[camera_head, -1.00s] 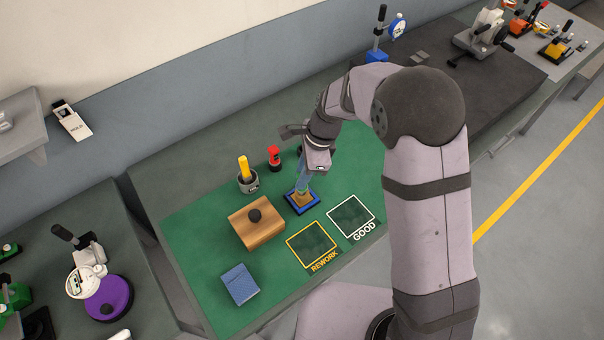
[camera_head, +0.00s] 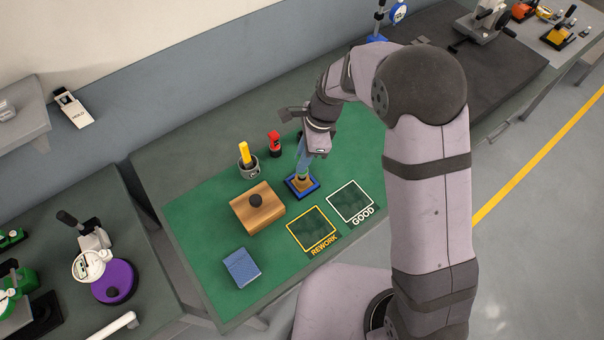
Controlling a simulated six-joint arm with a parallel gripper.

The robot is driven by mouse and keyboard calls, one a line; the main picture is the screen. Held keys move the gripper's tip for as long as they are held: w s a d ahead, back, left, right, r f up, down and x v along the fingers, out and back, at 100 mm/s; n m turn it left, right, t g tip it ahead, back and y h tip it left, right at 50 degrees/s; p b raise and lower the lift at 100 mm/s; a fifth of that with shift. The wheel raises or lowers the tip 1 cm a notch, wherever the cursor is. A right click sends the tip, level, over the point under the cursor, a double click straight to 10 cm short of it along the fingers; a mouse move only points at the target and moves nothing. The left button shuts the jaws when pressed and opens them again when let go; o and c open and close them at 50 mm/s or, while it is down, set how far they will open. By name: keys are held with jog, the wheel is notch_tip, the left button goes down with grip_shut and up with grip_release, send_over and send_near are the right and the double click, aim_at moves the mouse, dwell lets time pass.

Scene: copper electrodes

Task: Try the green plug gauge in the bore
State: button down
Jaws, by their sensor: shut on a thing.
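My gripper (camera_head: 303,170) points down over a small blue square-rimmed holder (camera_head: 316,187) on the green mat. It is shut on the green plug gauge (camera_head: 302,176), of which only a small bit shows below the fingers. A tan or copper-coloured piece (camera_head: 296,186) sits in the holder, right under the gauge. The bore is too small and too covered to see, so I cannot tell whether the gauge's tip is in it or just above it.
A wooden block (camera_head: 258,216) with a dark knob stands left of the holder. A grey cup (camera_head: 248,170) with a yellow-handled item and a red item (camera_head: 275,145) stand behind. A blue box (camera_head: 241,268) lies in front. The REWORK (camera_head: 311,229) and GOOD (camera_head: 350,202) squares look empty.

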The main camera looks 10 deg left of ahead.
jog(key=shift+a+p+v, duration=0.2)
jog(key=shift+p+v, duration=0.65)
jog(key=shift+v, duration=0.15)
jog(key=shift+a+p+v, duration=0.25)
jog(key=shift+p+v, duration=0.6)
jog(key=shift+v, duration=0.15)
jog(key=shift+s, duration=0.1)
